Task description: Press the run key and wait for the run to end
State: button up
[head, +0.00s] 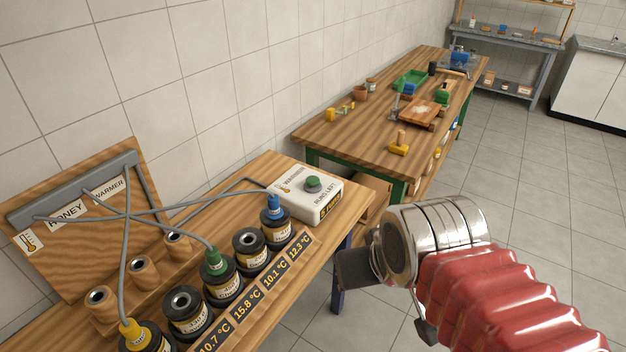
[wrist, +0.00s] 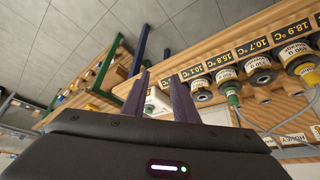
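The white warmer box (head: 310,198) stands at the right end of the near wooden bench. A round green key (head: 313,183) sits on its top, beside lettering that reads "RUNS LEFT" and a small dark display (head: 330,208). In the wrist view, part of the white box (wrist: 157,101) shows between the fingers of my gripper (wrist: 159,76).
Dark jars (head: 249,250) stand in a row along the bench behind temperature plates (head: 247,302). Blue (head: 274,205), green (head: 214,259) and yellow (head: 131,330) plugs on grey cables sit in some. A cluttered wooden table (head: 345,138) stands behind. Floor to the right is clear.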

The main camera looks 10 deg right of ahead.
grip_shut()
jog(key=shift+a, duration=0.15)
dwell(0.6)
